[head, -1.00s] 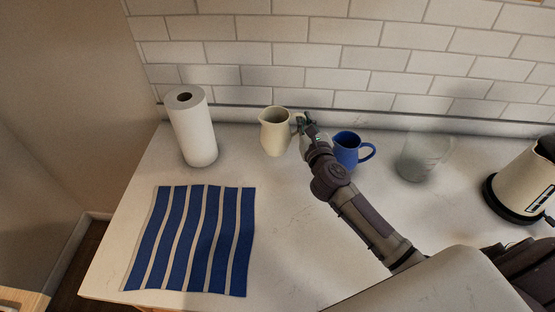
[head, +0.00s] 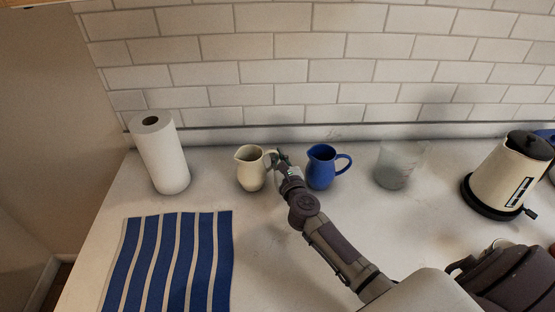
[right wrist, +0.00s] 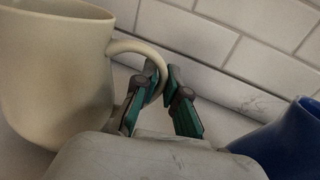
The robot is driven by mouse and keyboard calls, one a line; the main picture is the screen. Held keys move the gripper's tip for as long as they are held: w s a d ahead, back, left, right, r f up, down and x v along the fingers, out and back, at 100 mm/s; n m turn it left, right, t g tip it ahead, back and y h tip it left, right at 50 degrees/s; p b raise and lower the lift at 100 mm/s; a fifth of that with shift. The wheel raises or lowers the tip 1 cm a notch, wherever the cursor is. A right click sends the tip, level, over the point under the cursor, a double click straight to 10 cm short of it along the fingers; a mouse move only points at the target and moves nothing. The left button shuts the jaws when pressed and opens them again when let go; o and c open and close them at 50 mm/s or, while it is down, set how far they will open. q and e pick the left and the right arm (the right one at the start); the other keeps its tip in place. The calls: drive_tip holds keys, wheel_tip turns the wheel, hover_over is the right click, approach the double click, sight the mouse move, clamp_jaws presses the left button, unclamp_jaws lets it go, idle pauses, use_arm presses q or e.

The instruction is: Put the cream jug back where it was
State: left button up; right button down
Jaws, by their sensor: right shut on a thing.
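The cream jug (head: 251,170) is upright at the back of the counter, left of the blue jug, and appears to stand on the counter. Its handle points right. My right gripper (head: 281,157) reaches it from the right and is shut on its handle. The right wrist view shows the cream jug (right wrist: 55,75) large at left, with the teal fingers (right wrist: 160,100) on either side of the handle. My left gripper is not in view.
The blue jug (head: 321,170) stands close to the right of my gripper. A glass vessel (head: 398,168) and a kettle (head: 510,172) are further right. A paper towel roll (head: 161,158) is at left, with a striped cloth (head: 170,262) in front. The counter (head: 265,240) is clear in the middle.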

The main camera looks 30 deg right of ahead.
drive_tip(key=shift+f, duration=0.1)
drive_tip(key=c, duration=1.2)
unclamp_jaws()
drive_tip(key=shift+r, duration=0.2)
drive_tip(key=s, duration=0.4)
drive_tip(key=s+a, duration=0.1)
drive_tip(key=s, duration=0.3)
drive_tip(key=s+a+b, duration=0.1)
drive_tip(key=s, duration=0.3)
drive_tip(key=shift+a, duration=0.15)
drive_tip(key=shift+r, duration=0.1)
